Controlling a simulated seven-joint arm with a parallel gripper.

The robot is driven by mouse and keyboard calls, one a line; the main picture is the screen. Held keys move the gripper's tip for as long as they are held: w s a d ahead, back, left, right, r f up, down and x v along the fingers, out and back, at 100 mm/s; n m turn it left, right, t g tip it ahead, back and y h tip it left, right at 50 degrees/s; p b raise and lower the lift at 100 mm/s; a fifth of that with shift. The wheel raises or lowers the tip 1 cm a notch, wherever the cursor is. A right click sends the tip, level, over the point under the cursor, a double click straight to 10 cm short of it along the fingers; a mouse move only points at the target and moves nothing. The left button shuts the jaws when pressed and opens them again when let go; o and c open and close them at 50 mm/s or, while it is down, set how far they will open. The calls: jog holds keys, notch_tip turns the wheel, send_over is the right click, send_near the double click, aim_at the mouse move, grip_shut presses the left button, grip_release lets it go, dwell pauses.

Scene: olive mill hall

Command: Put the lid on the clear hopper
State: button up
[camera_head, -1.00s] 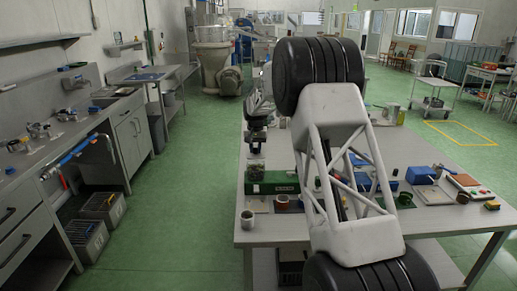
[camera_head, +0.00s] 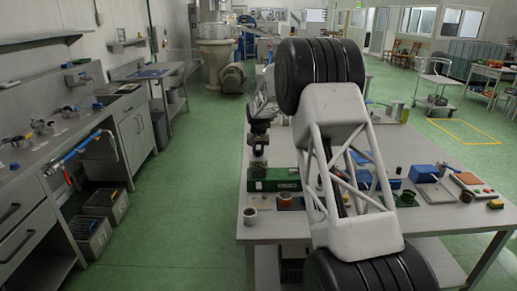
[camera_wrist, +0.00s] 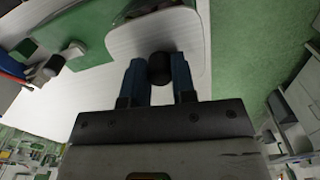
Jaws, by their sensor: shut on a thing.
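My gripper (camera_wrist: 158,80) has two blue fingers closed on the black knob (camera_wrist: 160,68) of the lid in the wrist view. The lid (camera_wrist: 188,45) appears as a pale, rounded plate around the knob. In the head view my gripper (camera_head: 259,137) is above the clear hopper (camera_head: 258,163), which stands at the left end of a green base (camera_head: 275,181) near the table's left edge. The lid is too small to make out there, so I cannot tell whether it touches the hopper rim. The green base also shows in the wrist view (camera_wrist: 92,42).
A grey cup (camera_head: 250,216) stands in front of the green base, near the table's (camera_head: 285,229) left corner. My arm hides the middle of the table.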

jog(key=shift+f, duration=0.55)
jog(key=shift+f, duration=0.75)
dwell(1.7)
jog(key=o, duration=1.2)
jog(key=shift+o, duration=0.2)
jog(key=shift+r, duration=0.15)
jog(key=shift+r, duration=2.05)
grip_shut()
